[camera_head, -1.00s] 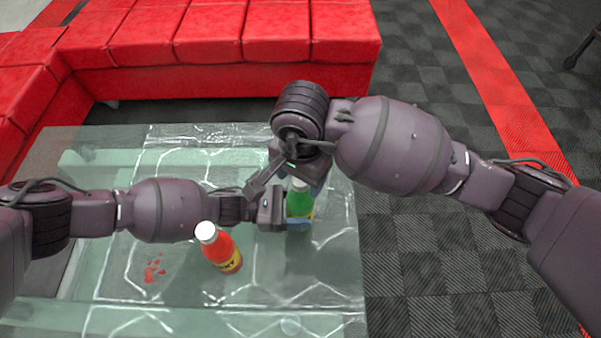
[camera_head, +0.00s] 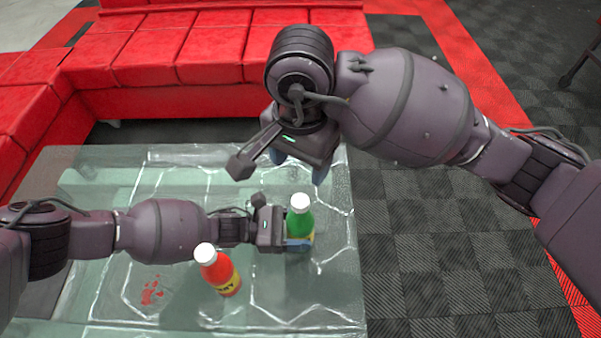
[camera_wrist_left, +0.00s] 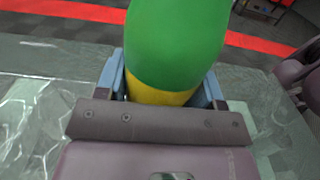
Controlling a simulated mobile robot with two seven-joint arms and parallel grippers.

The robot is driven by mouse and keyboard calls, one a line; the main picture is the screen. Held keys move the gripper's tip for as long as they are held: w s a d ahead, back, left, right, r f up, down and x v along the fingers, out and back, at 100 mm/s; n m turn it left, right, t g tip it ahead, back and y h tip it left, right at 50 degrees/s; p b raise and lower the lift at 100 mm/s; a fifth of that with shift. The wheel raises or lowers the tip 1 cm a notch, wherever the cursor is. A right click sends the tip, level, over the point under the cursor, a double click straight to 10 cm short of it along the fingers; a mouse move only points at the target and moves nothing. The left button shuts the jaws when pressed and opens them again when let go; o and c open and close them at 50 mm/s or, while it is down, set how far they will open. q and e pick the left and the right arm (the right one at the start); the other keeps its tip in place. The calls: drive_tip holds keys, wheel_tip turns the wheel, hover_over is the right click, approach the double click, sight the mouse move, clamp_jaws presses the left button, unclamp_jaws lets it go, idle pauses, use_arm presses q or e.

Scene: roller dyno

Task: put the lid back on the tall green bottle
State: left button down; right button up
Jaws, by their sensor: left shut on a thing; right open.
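The tall green bottle (camera_head: 301,222) stands upright on the glass table, with a yellow band low down. A white lid (camera_head: 300,202) sits on its top in the head view. My left gripper (camera_head: 298,243) is shut around the bottle's lower part. In the left wrist view the green bottle (camera_wrist_left: 178,45) fills the space between the left fingers, and its top is out of the picture. My right gripper (camera_head: 280,170) is open and empty, above and apart from the lid.
A red bottle (camera_head: 221,274) with a white cap stands left of and nearer than the green one, close to my left wrist. The glass table (camera_head: 180,310) has free room at the front. A red sofa (camera_head: 200,55) stands behind it.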

drive_tip(key=shift+r, duration=0.55)
use_arm(q)
drive_tip(key=shift+c, duration=0.8)
unclamp_jaws()
drive_tip(key=a+p, duration=0.1)
drive_tip(key=a, duration=0.8)
drive_tip(key=shift+a, duration=0.95)
use_arm(e)
drive_tip(key=shift+w+r, duration=0.1)
drive_tip(key=shift+r, duration=1.3)
